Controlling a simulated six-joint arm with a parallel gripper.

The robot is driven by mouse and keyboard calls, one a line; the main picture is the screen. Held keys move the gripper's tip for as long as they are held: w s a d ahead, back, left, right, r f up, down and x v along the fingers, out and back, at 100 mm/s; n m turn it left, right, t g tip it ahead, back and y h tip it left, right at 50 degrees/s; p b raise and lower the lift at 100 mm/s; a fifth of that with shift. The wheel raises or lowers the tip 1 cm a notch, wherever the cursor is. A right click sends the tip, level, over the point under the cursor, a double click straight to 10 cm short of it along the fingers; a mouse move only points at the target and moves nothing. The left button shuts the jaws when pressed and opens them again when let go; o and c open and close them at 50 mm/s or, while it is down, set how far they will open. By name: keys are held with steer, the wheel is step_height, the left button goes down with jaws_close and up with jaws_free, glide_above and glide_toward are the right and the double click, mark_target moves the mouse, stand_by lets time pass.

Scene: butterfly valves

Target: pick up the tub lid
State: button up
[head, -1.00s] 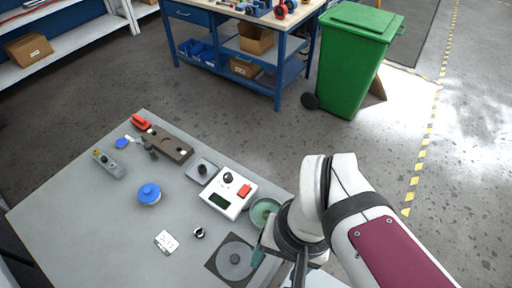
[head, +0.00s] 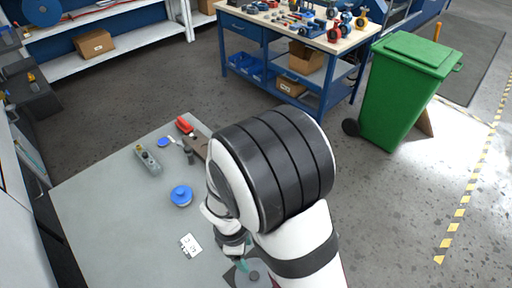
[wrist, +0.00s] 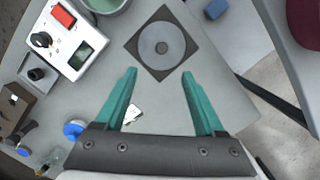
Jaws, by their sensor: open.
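A round blue lid with a raised knob (head: 181,195) sits on a low, pale tub on the grey table. It shows at lower left in the wrist view (wrist: 73,129), partly cut off by my gripper's body. A flat blue disc (head: 163,142) lies farther back; I cannot tell whether it is also a lid. My gripper (wrist: 159,74) is open, with two teal fingers apart and nothing between them. In the head view my arm hides most of it. It is above the table, to the right of the knobbed blue lid.
A grey disc on a dark square plate (wrist: 162,45) lies beyond the fingertips. A white box with a red button (wrist: 62,38) and a green bowl (wrist: 105,4) are nearby. A white card (head: 190,244) and a grey device (head: 148,160) lie on the table. The table's left part is clear.

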glide_above(254, 275)
steer(key=a, duration=0.1)
steer(key=shift+n, duration=0.3)
step_height(254, 275, down, 11)
steer(key=shift+w+r, duration=0.1)
steer(key=shift+d+f, duration=0.2)
steer(key=shift+f, duration=1.2)
steer(key=shift+d+f, duration=0.2)
steer(key=shift+f, duration=1.2)
steer(key=shift+c, duration=0.3)
jaws_close()
